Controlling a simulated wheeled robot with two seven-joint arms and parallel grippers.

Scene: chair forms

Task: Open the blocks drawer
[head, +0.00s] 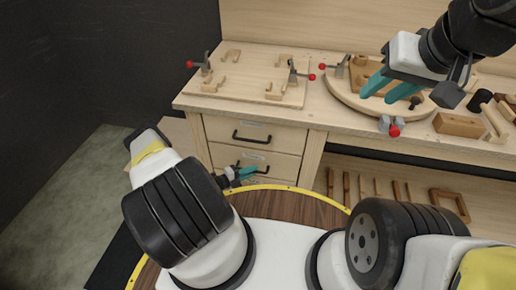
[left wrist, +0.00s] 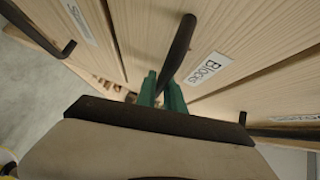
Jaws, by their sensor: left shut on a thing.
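The blocks drawer (head: 283,166) is the pale wooden front below the top drawer in the head view. Its "Blocks" label (left wrist: 208,67) reads clearly in the left wrist view. Its dark bar handle (left wrist: 180,45) runs down between the teal fingers of my left gripper (left wrist: 162,95). My left gripper (head: 240,173) is shut on this handle. The drawer front looks about flush in the head view; I cannot tell whether a small gap exists. My right gripper (head: 389,86) is open and empty above the round board, with its teal fingers apart.
The top drawer (head: 222,128) looks shut. The workbench (head: 325,112) carries a board (head: 250,88) with clamps at left, a round board (head: 345,98), and wooden parts and dark tools at right. Several wooden pieces stand on a lower shelf. Grey floor (head: 85,185) is clear at left.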

